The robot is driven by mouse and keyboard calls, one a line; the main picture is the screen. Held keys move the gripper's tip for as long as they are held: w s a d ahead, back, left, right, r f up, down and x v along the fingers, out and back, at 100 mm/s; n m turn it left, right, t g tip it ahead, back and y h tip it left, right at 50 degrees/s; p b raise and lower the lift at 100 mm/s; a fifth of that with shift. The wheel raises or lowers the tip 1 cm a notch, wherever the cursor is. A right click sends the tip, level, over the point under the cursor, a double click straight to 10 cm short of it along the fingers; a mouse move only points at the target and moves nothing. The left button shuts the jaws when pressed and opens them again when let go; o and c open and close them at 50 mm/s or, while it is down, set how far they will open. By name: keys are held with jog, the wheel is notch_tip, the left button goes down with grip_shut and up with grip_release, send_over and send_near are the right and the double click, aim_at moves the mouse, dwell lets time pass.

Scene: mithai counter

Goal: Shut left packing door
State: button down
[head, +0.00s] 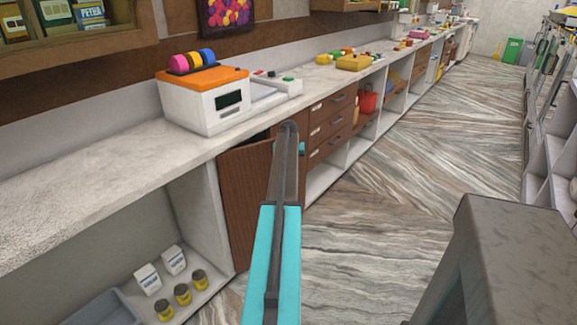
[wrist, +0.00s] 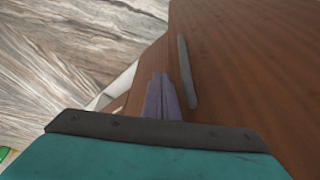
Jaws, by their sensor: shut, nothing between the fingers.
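The brown wooden packing door (head: 240,200) is under the counter in the head view, left of my arm. It stands partly open, with a dark gap above its top edge. My arm hides its right part. In the wrist view the door (wrist: 255,75) fills the right side, with a dark grey bar handle (wrist: 187,72) on its face. My gripper (wrist: 160,80) is shut and empty, with its fingertips just left of the handle; I cannot tell whether they touch the door. In the head view my arm hides the fingers.
A white and orange machine (head: 205,100) stands on the counter (head: 80,195) above the door. An open shelf left of the door holds white packets (head: 148,278) and several yellow jars (head: 182,294). Brown drawers (head: 332,128) are to the right. The marbled floor (head: 400,180) is clear.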

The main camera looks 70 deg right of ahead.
jog(key=shift+w+a, duration=0.1)
jog(key=shift+w, duration=0.05)
jog(key=shift+a, duration=0.1)
jog(key=s+a+r, duration=0.4)
jog(key=s+r, duration=0.2)
jog(key=r, duration=0.3)
jog(key=shift+s+a+r, duration=0.15)
jog(key=shift+a, duration=0.1)
dwell(0.4)
